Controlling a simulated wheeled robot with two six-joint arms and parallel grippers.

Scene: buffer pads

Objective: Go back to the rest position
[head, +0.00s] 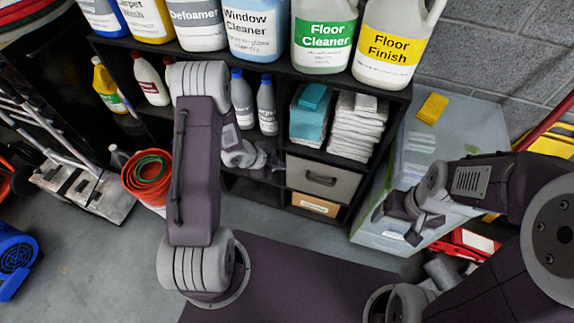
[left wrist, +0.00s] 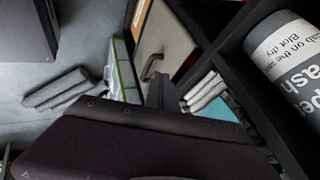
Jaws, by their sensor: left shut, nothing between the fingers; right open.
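My left arm rises at the left of the head view and bends toward the shelf. My left gripper (head: 272,163) is shut and empty, in front of the shelf near the grey drawer bin (head: 322,179). In the left wrist view, its dark fingers (left wrist: 160,92) stand together with nothing between them. My right gripper (head: 394,226) hangs open and empty in front of the translucent bin (head: 455,135). Whether its fingers touch the bin, I cannot tell.
The black shelf (head: 385,95) holds several large jugs, including Floor Finish (head: 390,45), with bottles and folded cloths (head: 357,128) below. A yellow sponge (head: 432,108) lies on the translucent bin. An orange bucket (head: 148,178) and a cart (head: 85,190) stand left.

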